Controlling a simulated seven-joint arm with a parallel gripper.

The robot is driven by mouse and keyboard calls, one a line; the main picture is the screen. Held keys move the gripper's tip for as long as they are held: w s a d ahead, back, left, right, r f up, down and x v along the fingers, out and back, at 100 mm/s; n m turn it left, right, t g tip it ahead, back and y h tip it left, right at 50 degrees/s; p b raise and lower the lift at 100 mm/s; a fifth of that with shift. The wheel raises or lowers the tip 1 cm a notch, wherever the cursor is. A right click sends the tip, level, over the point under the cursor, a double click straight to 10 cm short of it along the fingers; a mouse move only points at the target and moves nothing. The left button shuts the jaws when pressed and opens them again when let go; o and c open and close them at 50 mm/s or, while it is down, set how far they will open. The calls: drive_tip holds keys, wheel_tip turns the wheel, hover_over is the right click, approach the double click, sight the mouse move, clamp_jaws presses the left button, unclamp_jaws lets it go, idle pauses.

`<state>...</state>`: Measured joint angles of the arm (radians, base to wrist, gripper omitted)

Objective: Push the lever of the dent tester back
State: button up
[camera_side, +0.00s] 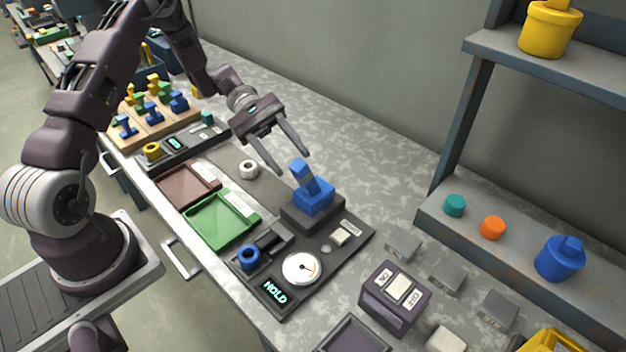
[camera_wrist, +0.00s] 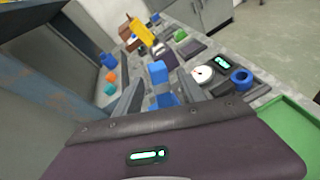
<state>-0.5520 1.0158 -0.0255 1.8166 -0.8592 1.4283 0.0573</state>
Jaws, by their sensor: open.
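The dent tester (camera_side: 330,248) is a dark flat base on the bench. It carries a white round dial (camera_side: 301,268), a display reading HOLD (camera_side: 274,292) and a blue ring-shaped part (camera_side: 248,257). A blue lever (camera_side: 299,174) rises, tilted, from a blue block (camera_side: 315,197) at the tester's back end. My gripper (camera_side: 292,162) is open, with its fingertips close to the lever's top. In the wrist view the lever (camera_wrist: 158,76) shows between the two fingers; I cannot tell whether either touches it. The dial (camera_wrist: 202,74) shows there too.
Green (camera_side: 222,219) and brown (camera_side: 186,184) trays lie beside the tester. An ON/OFF switch box (camera_side: 394,297) and several grey blocks stand to its right. A shelf (camera_side: 530,248) at the right holds teal, orange and blue pieces. The bench behind the tester is clear.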

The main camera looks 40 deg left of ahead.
sight(308, 178)
drive_tip(key=d+f+h, duration=0.1)
drive_tip(key=d, duration=0.1)
drive_tip(key=d+f+t+h, duration=0.1)
drive_tip(key=d, duration=0.1)
drive_tip(key=d+f+h, duration=0.1)
drive_tip(key=d, duration=0.2)
drive_tip(key=shift+w+t+h, duration=0.25)
drive_tip(key=shift+t+h, duration=0.05)
drive_tip(key=shift+c, duration=0.5)
clamp_jaws()
idle(0.8)
